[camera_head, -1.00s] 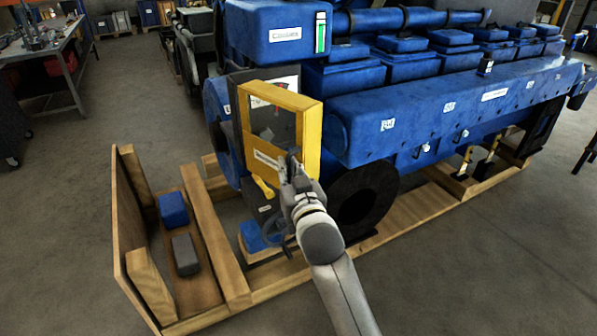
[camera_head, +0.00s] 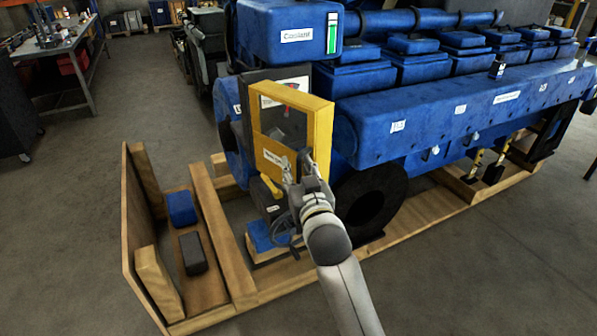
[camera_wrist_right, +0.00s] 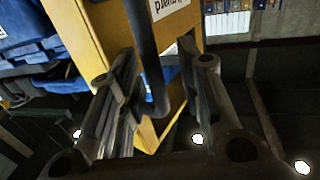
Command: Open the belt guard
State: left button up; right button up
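The belt guard (camera_head: 318,135) is a yellow open box frame at the near end of the blue engine. A dark panel and labels show through its opening. In the right wrist view its yellow side (camera_wrist_right: 95,38) fills the upper middle, with a dark upright handle bar (camera_wrist_right: 143,38) in front. My right gripper (camera_head: 298,165) is at the guard's lower right part. In the wrist view its fingers (camera_wrist_right: 160,65) are apart, with the bar between them and a gap to the right finger. Contact with the left finger cannot be told. My left gripper is not in view.
The blue engine (camera_head: 440,115) stands on a wooden pallet frame (camera_head: 222,240). A workbench (camera_head: 60,50) stands at the far left. The floor in front is clear.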

jog(key=shift+s+d, duration=0.1)
jog(key=shift+s, duration=0.4)
jog(key=s+d, duration=0.1)
jog(key=s, duration=1)
jog(key=shift+d, duration=0.35)
jog(key=shift+w, duration=0.1)
